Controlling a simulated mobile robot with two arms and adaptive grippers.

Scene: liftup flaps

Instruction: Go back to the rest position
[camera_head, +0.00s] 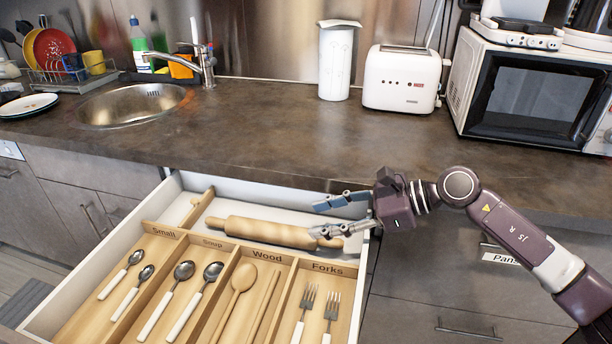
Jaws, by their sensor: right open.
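My right gripper (328,216) is open and points left, just above the back right part of an open drawer. Its lower finger is close to the right end of a wooden rolling pin (270,232); I cannot tell whether they touch. The rolling pin lies across the drawer's back compartment. The drawer (90,262) is pulled out and has labelled compartments, "Small", "Soup", "Wood" and "Forks", with spoons (183,271), wooden utensils (243,277) and forks (308,297) in them. My left gripper is not in view.
The countertop (270,130) runs above the drawer, its middle clear. A sink (130,105) is at the left, with a dish rack (70,72) behind it. A paper towel roll (336,62), a toaster (402,78) and a microwave (525,95) stand at the back and right.

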